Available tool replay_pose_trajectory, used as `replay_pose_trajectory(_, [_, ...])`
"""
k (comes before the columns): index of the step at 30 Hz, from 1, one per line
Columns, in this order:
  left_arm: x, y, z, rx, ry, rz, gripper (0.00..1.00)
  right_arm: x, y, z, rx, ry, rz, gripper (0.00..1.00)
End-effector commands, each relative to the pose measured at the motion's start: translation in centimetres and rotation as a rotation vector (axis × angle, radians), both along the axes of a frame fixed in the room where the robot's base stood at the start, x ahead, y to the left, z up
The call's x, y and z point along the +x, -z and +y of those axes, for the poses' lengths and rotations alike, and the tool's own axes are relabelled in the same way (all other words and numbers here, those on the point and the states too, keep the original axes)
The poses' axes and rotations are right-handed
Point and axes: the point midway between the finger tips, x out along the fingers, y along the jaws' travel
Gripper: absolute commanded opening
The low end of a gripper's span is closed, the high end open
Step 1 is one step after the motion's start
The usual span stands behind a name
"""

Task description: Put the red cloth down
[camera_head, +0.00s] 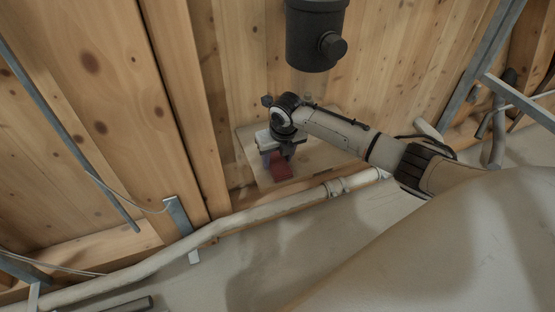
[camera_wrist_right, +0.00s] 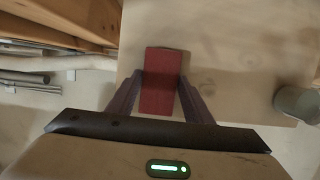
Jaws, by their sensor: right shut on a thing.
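The red cloth (camera_head: 282,168) is a small, folded-looking red block at my right gripper (camera_head: 278,160), over a pale board. In the right wrist view the cloth (camera_wrist_right: 160,82) shows as a flat red rectangle between the two fingers of my right gripper (camera_wrist_right: 160,88). The gripper is shut on it. The pale board (camera_wrist_right: 230,55) lies behind the cloth in that view. I cannot tell whether the cloth touches the board. My left gripper is not in view.
A dark cylinder with a side knob (camera_head: 314,38) is above the pale board (camera_head: 322,157). A grey-green round object (camera_wrist_right: 297,103) is at the board's right in the wrist view. A pale pipe (camera_head: 255,215) runs in front. Bare board lies right of the cloth.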

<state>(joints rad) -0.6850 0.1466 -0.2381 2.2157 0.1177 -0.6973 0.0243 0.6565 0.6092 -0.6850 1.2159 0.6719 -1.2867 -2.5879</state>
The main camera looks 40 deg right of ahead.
Motion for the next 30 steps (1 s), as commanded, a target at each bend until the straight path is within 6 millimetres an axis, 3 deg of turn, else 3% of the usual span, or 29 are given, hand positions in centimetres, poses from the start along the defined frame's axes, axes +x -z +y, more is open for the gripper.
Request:
replay_pose_trajectory(6, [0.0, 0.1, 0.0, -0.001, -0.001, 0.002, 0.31, 0.0, 0.1, 0.0, 0.0, 0.001, 0.0, 0.22])
replay_pose_trajectory(7, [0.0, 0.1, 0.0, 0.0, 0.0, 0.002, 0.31, 0.0, 0.1, 0.0, 0.0, 0.001, 0.0, 0.48])
replay_pose_trajectory(10, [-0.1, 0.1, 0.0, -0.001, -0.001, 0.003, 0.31, 0.0, 0.1, 0.0, 0.0, 0.001, 0.0, 0.65])
replay_pose_trajectory(20, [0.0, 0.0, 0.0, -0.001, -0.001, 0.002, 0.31, 0.0, -0.2, 0.0, 0.0, 0.001, -0.001, 0.65])
replay_pose_trajectory(23, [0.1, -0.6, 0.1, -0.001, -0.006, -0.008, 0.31, -0.2, -1.2, 0.0, -0.001, 0.001, -0.001, 0.65])
replay_pose_trajectory(30, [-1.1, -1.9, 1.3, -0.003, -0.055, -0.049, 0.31, -1.4, -6.0, 0.4, -0.001, -0.001, -0.003, 0.65])
